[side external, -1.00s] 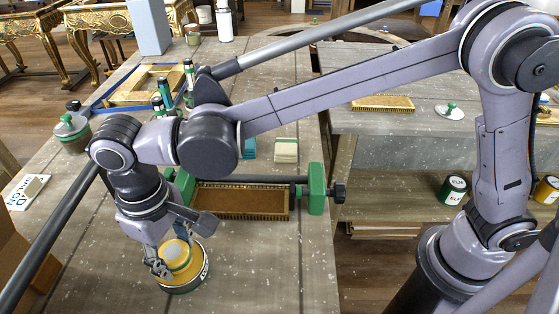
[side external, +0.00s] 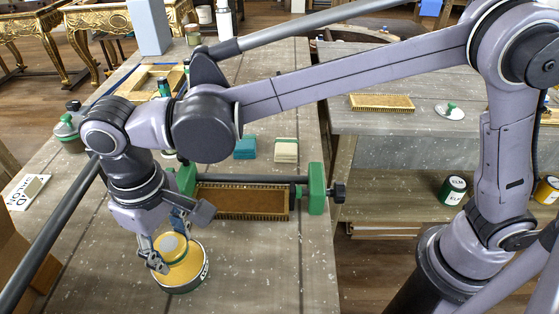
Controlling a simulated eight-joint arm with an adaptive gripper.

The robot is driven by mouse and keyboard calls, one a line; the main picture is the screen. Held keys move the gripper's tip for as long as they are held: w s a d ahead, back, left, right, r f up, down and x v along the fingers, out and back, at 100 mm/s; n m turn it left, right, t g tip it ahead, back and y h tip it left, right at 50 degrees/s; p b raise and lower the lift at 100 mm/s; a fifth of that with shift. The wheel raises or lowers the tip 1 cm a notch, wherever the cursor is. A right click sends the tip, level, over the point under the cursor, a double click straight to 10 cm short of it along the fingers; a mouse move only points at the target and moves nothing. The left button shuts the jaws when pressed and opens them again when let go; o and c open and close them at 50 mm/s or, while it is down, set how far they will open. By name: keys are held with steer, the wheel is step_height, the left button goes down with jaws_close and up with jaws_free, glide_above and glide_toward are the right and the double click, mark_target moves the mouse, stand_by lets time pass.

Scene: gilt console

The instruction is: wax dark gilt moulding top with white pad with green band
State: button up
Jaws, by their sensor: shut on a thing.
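The dark gilt moulding (side external: 243,203) lies flat behind and right of the tin, with a plain brown top and a beaded gold edge. It sits by the green clamp (side external: 317,188), clear of my gripper.
A lidded jar (side external: 68,132) stands at the left. Another gilt piece (side external: 382,102) and a white dish (side external: 449,111) rest on the right bench. The bench right of the tin is clear.

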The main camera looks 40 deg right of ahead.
mark_target(169, 244)
steer(key=shift+r, duration=2.35)
steer(key=w+d, duration=0.2)
steer(key=d, duration=0.1)
steer(key=w+d+m, duration=0.1)
steer(key=w+d, duration=0.1)
steer(key=d, duration=0.1)
steer(key=w+d+m, duration=0.1)
steer(key=w+d, duration=0.1)
steer(key=d, duration=0.1)
steer(key=shift+w+f, duration=0.15)
steer(key=shift+f, duration=0.2)
steer(key=w+d+m, duration=0.1)
steer(key=d+m, duration=0.1)
steer(key=d, duration=0.8)
steer(key=w+d+f+m, duration=0.1)
steer(key=w+d+m, duration=0.1)
steer(key=d, duration=0.8)
steer(key=w+d+f+m, duration=0.1)
steer(key=d+m, duration=0.2)
steer(key=d, duration=0.7)
steer(key=shift+w+d+f, duration=0.15)
steer(key=shift+w+f, duration=0.05)
steer(key=shift+w, duration=0.15)
